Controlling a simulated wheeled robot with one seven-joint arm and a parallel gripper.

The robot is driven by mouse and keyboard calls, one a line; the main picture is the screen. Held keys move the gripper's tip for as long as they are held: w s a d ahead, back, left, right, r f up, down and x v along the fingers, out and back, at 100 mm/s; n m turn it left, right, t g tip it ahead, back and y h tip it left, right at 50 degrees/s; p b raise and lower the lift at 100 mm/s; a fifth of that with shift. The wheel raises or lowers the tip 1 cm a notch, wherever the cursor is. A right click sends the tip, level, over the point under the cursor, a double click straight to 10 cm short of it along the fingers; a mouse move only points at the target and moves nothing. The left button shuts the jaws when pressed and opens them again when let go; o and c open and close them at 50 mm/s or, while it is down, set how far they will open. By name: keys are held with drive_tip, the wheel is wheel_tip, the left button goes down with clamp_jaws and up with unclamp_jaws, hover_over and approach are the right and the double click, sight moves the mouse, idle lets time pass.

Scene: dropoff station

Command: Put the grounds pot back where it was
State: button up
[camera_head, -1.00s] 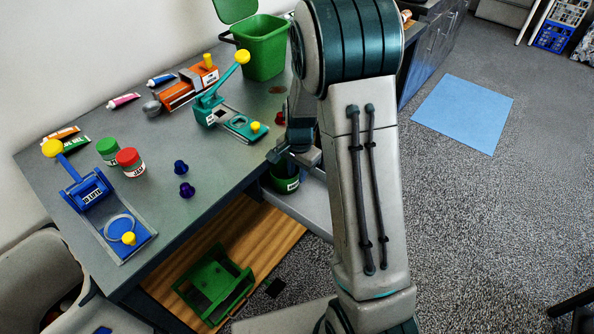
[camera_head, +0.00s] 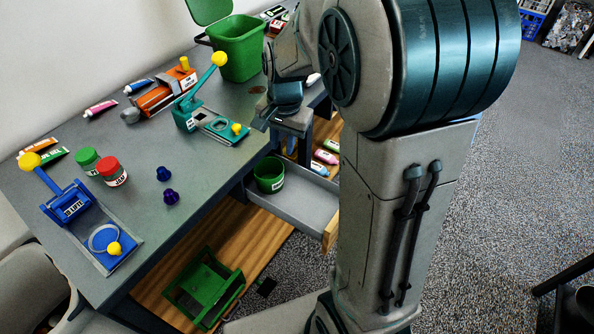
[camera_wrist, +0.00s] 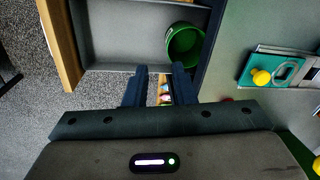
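The green grounds pot (camera_head: 269,181) stands upright in the open drawer (camera_head: 305,199), near its left back corner. It has a white label and an open top. In the wrist view the pot (camera_wrist: 184,48) shows at the top right, beside the drawer's inner wall. My gripper (camera_head: 289,143) is above the drawer's back side, near the table edge, apart from the pot. In the wrist view my gripper (camera_wrist: 160,76) has its two dark fingers spread with nothing between them. The pot lies just beyond the right finger.
The table (camera_head: 215,140) carries a teal press (camera_head: 208,120), an orange machine (camera_head: 165,93), a green bin (camera_head: 238,52), red (camera_head: 112,173) and green jars (camera_head: 88,161), and a blue press (camera_head: 68,207). A wooden shelf (camera_head: 190,245) below holds a green crate (camera_head: 203,287). My arm hides part of the right.

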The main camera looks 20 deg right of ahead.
drive_tip(key=s+r+n+t, duration=0.1)
drive_tip(key=s+n, duration=0.3)
drive_tip(key=s, duration=0.4)
drive_tip(key=s+a+r+n, duration=0.1)
drive_tip(key=s+r+n, duration=0.2)
drive_tip(key=s, duration=0.5)
drive_tip(key=shift+n+t, duration=0.4)
drive_tip(key=shift+n, duration=0.3)
clamp_jaws()
